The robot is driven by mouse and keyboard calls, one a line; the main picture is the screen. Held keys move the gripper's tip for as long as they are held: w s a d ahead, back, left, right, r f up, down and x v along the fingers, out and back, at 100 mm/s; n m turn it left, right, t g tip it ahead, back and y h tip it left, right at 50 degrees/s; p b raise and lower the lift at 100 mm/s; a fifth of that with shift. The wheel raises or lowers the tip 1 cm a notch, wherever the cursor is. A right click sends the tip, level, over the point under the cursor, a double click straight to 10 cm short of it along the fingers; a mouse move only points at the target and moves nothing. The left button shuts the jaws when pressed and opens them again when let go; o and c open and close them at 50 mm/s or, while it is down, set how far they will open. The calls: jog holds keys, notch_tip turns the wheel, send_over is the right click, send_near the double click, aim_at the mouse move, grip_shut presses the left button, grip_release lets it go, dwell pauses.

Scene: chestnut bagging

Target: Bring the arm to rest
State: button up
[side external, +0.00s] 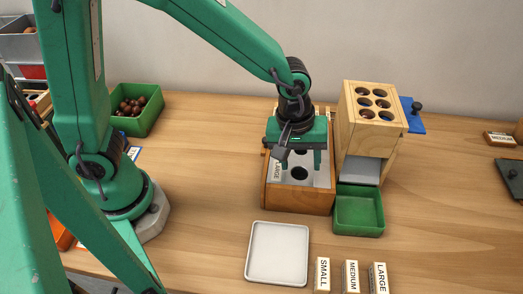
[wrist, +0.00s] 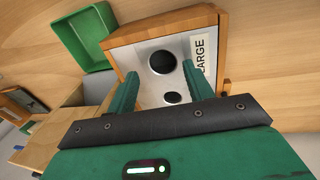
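My gripper (side external: 300,167) points down over a wooden box (side external: 301,206) with a pale top plate labelled LARGE. Two dark round holes show in the plate in the wrist view. The fingers of my gripper (wrist: 160,74) stand apart with nothing between them, so it is open and empty. The fingertips are close to the plate; I cannot tell whether they touch it. The fingers and the gripper body hide part of the plate.
A wooden block with several holes (side external: 372,105) stands right of the box, with a green tray (side external: 359,222) before it. A white tray (side external: 277,279) and blocks labelled SMALL (side external: 322,275), MEDIUM (side external: 351,277) and LARGE (side external: 378,279) lie in front. A green bin (side external: 148,121) holds chestnuts.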

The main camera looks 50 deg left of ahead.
jog(key=shift+o, duration=1.2)
jog(key=shift+r, duration=0.15)
jog(key=shift+r, duration=2.85)
jog(key=shift+a, duration=0.1)
jog(key=s+a+r+m+t, duration=0.1)
jog(key=s+a+r+m, duration=0.1)
jog(key=a, duration=0.4)
jog(key=s+a+r+m+t, duration=0.1)
jog(key=s+a+r+m, duration=0.2)
jog(key=s+a, duration=0.2)
jog(key=s+a+r+m+t+y, duration=0.1)
jog(key=s+a+r+m, duration=0.2)
jog(key=a, duration=0.4)
jog(key=shift+s+a+m+t, duration=0.3)
jog(key=shift+s+a+t, duration=0.1)
jog(key=shift+s, duration=0.2)
